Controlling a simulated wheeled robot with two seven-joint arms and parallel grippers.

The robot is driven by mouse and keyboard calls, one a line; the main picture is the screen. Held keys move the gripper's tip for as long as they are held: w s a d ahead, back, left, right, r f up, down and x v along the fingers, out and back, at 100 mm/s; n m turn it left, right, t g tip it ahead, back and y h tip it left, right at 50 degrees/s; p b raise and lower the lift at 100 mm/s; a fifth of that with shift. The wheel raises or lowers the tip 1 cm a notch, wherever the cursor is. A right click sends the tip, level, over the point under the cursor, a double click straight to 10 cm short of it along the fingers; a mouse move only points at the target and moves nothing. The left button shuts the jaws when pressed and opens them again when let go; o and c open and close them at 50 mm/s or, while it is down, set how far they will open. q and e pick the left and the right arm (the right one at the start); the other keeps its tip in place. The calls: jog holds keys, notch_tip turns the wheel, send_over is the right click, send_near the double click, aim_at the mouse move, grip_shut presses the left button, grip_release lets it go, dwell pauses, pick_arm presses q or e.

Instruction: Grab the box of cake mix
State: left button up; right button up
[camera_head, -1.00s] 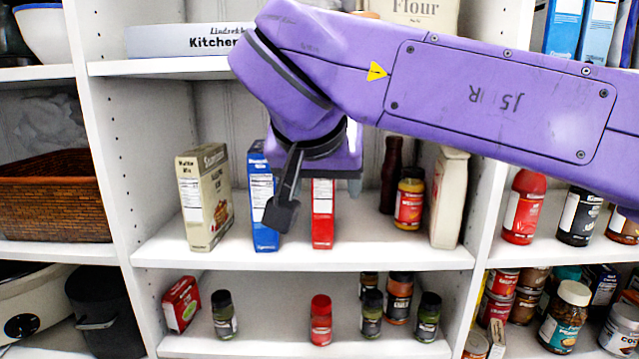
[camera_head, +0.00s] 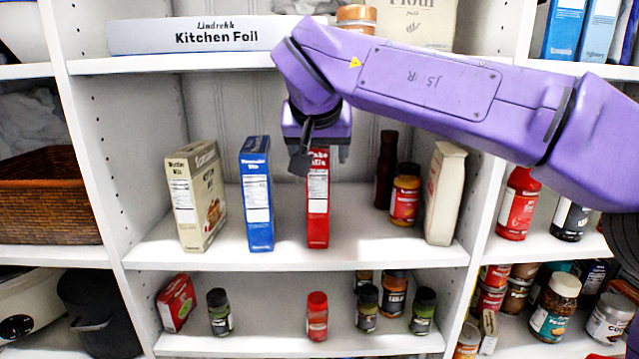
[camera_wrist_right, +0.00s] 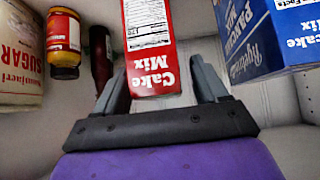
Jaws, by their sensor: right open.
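The red cake mix box (camera_head: 318,205) stands upright on the middle shelf, its top partly hidden by my right gripper in the head view. My right gripper (camera_head: 322,165) is open in front of the box's upper part. In the right wrist view, the cake mix box (camera_wrist_right: 150,50) shows its label between and just beyond the fingertips of the open gripper (camera_wrist_right: 160,82). I cannot tell whether the fingers reach along its sides. My left gripper is not in view.
A blue pancake mix box (camera_head: 257,195) stands close left of the cake mix, and a beige muffin mix box (camera_head: 196,197) farther left. A mustard-coloured jar (camera_head: 405,197), a dark bottle (camera_head: 385,170) and a sugar bag (camera_head: 445,195) stand to the right. An upper shelf (camera_head: 190,63) lies above.

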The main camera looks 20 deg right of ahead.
jog(key=shift+w+d+f, duration=0.15)
jog(key=shift+w+f, duration=0.15)
jog(key=shift+s+r, duration=0.1)
jog(key=shift+s, duration=0.05)
jog(key=c, duration=0.4)
grip_shut()
jog(key=shift+r, duration=0.1)
